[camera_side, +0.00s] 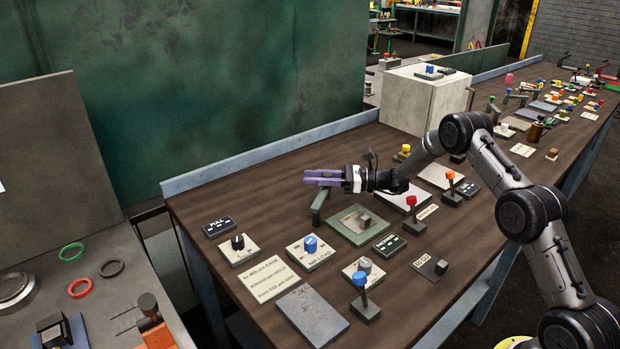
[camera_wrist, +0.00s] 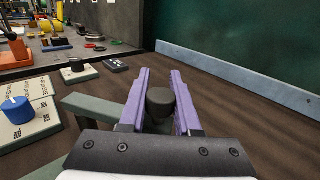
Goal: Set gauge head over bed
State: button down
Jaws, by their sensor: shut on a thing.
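My gripper (camera_side: 322,177), with purple fingers, reaches left over the bench from the arm at the right. It also shows in the wrist view (camera_wrist: 159,98), where its fingers are either side of a dark round knob (camera_wrist: 160,104), shut on it. A grey-green bar (camera_wrist: 92,106) runs left from beside the fingers. It looks like part of the gauge head (camera_side: 319,205), which shows under the gripper in the side view. The bed seems to be the green plate (camera_side: 341,222) with a small dark block (camera_side: 364,220) on it, in front and right of the bar. The knob is hidden in the side view.
A blue-knobbed dial (camera_side: 310,244), a black-knobbed dial (camera_side: 238,243) and a blue-topped lever (camera_side: 360,283) stand nearby. A red-topped lever (camera_side: 411,203) stands right of the bed. A grey-blue rail (camera_side: 270,152) edges the back. Bare brown bench lies behind the gripper.

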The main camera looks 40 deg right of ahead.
jog(key=shift+s+d+m+t+h, duration=0.2)
jog(key=shift+m+t+h, duration=0.1)
jog(key=shift+t, duration=0.1)
jog(key=c, duration=0.6)
grip_release()
jog(key=v, duration=1.3)
jog(key=shift+s+d+r, duration=0.1)
jog(key=shift+s+d, duration=0.15)
jog(key=shift+s, duration=0.1)
jog(key=shift+c, duration=0.4)
